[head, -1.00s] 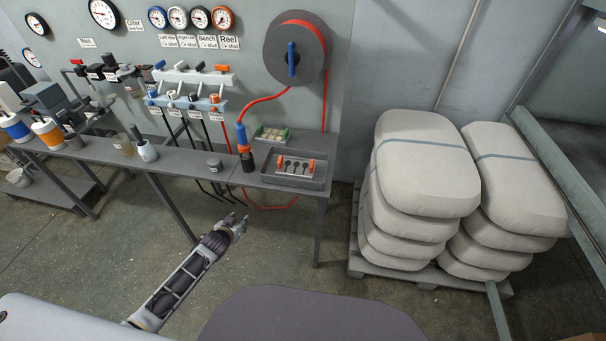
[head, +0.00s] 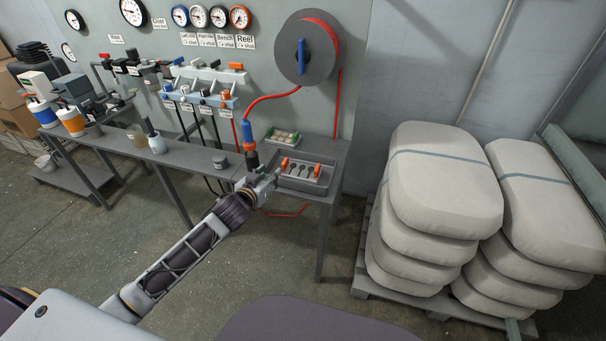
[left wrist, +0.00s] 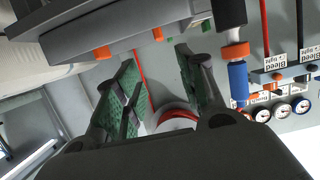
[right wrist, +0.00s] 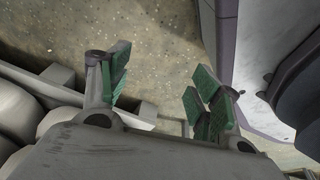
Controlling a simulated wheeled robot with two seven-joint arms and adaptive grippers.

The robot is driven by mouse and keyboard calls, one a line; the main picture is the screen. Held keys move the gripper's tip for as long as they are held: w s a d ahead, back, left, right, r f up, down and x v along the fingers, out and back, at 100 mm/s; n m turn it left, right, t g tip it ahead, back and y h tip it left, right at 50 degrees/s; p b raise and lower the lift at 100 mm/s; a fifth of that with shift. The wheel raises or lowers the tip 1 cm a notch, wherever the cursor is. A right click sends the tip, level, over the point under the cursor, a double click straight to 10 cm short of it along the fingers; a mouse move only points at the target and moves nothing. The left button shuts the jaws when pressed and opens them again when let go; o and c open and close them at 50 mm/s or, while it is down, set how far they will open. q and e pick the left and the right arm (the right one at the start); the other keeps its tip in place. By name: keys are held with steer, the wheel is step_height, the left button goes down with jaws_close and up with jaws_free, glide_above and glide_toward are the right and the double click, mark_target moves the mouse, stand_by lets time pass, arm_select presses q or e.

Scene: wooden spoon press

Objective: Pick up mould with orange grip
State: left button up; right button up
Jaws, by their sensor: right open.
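The mould (head: 302,170) is a pale plate with dark spoon-shaped hollows and an orange grip at each end. It lies in a grey tray (head: 318,188) at the bench's right end. My left gripper (head: 278,188) is at the tray's front left corner, apart from the mould. In the left wrist view my left gripper (left wrist: 155,62) has its green-padded fingers spread and nothing between them. Orange parts, seemingly the grips, show above the fingers there. My right gripper (right wrist: 160,80) is open and empty over the floor, in the right wrist view only.
A blue-and-orange hose tool (head: 247,135) stands left of the tray. A small green-ended box (head: 283,138) sits behind it, and a round grey tin (head: 219,161) is farther left. Stacked sacks (head: 440,190) stand on a pallet at right. Floor in front of the bench is open.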

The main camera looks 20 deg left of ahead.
arm_select(q)
steer(key=shift+w, duration=0.15)
steer(key=shift+b+x, duration=0.3)
steer(key=shift+x, duration=3.2)
steer(key=shift+w+f, duration=0.2)
steer(key=shift+w, duration=0.05)
steer(key=shift+w+f, duration=0.15)
steer(key=shift+w, duration=0.2)
arm_select(e)
steer(key=shift+w+a+r, duration=0.85)
steer(key=shift+w+r, duration=0.05)
steer(key=shift+r, duration=0.15)
arm_select(q)
steer(key=shift+w, duration=0.1)
arm_select(e)
steer(key=shift+s+d+f, duration=0.1)
steer(key=shift+d, duration=0.1)
